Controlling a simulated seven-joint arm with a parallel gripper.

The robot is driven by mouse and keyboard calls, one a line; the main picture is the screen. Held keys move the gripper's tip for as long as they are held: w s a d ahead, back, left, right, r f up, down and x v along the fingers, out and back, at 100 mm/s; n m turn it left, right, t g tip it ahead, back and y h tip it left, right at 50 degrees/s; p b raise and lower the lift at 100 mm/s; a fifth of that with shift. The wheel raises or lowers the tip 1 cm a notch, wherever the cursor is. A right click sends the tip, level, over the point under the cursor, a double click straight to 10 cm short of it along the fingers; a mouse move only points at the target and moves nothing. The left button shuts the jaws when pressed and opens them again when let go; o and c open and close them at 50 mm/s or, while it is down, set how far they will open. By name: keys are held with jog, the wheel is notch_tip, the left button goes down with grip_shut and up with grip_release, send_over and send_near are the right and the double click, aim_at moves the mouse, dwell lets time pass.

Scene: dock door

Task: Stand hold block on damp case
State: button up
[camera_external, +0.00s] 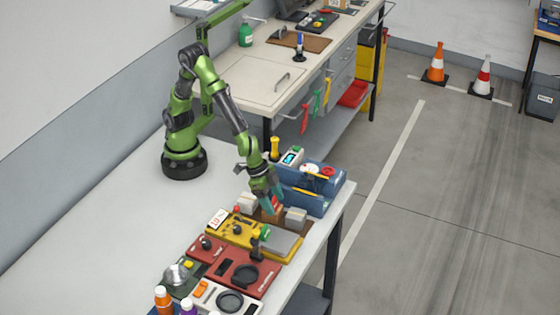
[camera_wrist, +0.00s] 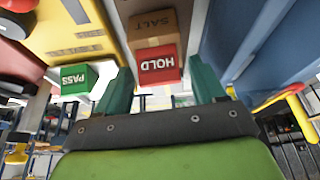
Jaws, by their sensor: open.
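The red hold block (camera_wrist: 158,65), with HOLD in white letters, shows between the two open teal fingers of my gripper (camera_wrist: 158,88). It sits at a brown SALT carton (camera_wrist: 153,25) and seems to rest on it. In the external view, my gripper (camera_external: 266,197) points down over the carton (camera_external: 266,216), and the hold block (camera_external: 276,204) is partly hidden by the fingers. I cannot tell whether the fingers touch it. No case label reads clearly as damp; a yellow case (camera_external: 230,229) lies just in front of the gripper, and also shows in the wrist view (camera_wrist: 88,42).
A green PASS block (camera_wrist: 77,78) is by the yellow case. A blue holder (camera_external: 306,202) stands close behind the gripper. White blocks (camera_external: 296,216) flank the carton. A red case (camera_external: 243,272) and bottles (camera_external: 163,298) fill the near table; its left part is clear.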

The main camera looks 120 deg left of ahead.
jog(key=v, duration=1.2)
jog(key=s+a+r+m+t+y, duration=0.1)
jog(key=s+a+r+m+t, duration=0.1)
jog(key=s+a+r+m, duration=0.3)
jog(key=s+a+r, duration=0.3)
jog(key=s+a, duration=0.4)
jog(key=a, duration=0.1)
jog(key=shift+s+t+y, duration=0.3)
jog(key=shift+s+t, duration=0.05)
jog(key=shift+t, duration=0.05)
jog(key=shift+r, duration=0.1)
